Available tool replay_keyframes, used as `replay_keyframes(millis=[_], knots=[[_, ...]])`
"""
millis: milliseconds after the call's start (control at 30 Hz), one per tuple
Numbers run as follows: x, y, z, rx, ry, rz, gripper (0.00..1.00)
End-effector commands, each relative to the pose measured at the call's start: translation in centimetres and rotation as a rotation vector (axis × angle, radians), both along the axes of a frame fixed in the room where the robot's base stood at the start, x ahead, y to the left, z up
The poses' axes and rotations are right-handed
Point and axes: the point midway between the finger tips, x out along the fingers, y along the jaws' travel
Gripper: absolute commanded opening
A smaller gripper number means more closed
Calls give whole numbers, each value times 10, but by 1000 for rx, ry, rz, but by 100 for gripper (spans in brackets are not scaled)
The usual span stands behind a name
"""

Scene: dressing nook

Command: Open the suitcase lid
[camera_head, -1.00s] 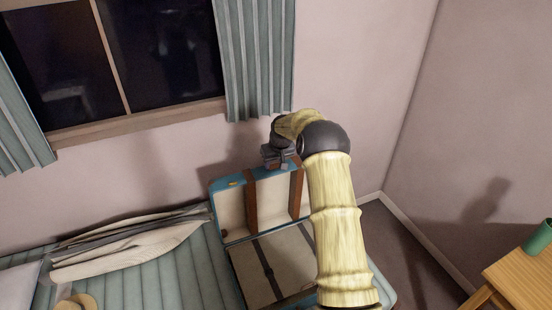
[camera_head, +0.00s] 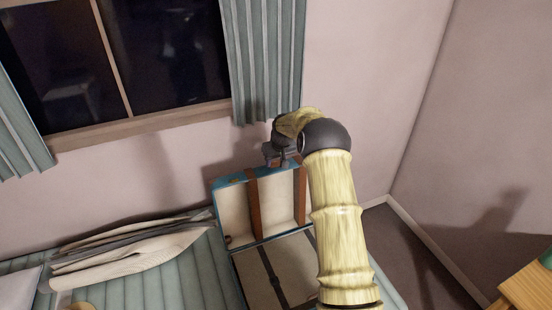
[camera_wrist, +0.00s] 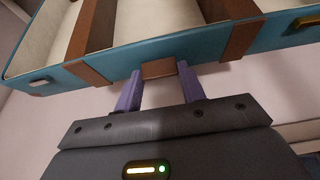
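The suitcase stands on the bed with its blue-rimmed lid (camera_head: 232,210) raised to about upright. Its cream lining and brown straps face me. The suitcase base (camera_head: 262,272) lies open below, its right part hidden behind my arm. My gripper (camera_head: 283,158) is at the top edge of the lid. In the wrist view, the two purple fingers of my gripper (camera_wrist: 158,80) sit close against both sides of a small brown handle (camera_wrist: 158,68) on the lid's blue rim. Metal latches (camera_wrist: 40,82) show on that rim.
Folded clothes (camera_head: 130,250) lie on the green ribbed bed (camera_head: 150,285) left of the suitcase. The wall and curtain (camera_head: 265,60) are close behind the lid. A wooden table (camera_head: 530,290) stands at the lower right, with open floor (camera_head: 405,250) between.

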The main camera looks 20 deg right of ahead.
Motion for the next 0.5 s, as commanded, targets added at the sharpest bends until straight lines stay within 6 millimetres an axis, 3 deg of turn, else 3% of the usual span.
replay_keyframes(millis=[33, 133, 500], knots=[[-1, 3, -3, 4, 7, 2, 44], [-2, 2, -3, 4, 8, 2, 62], [-2, -2, 1, 2, 5, -3, 62]])
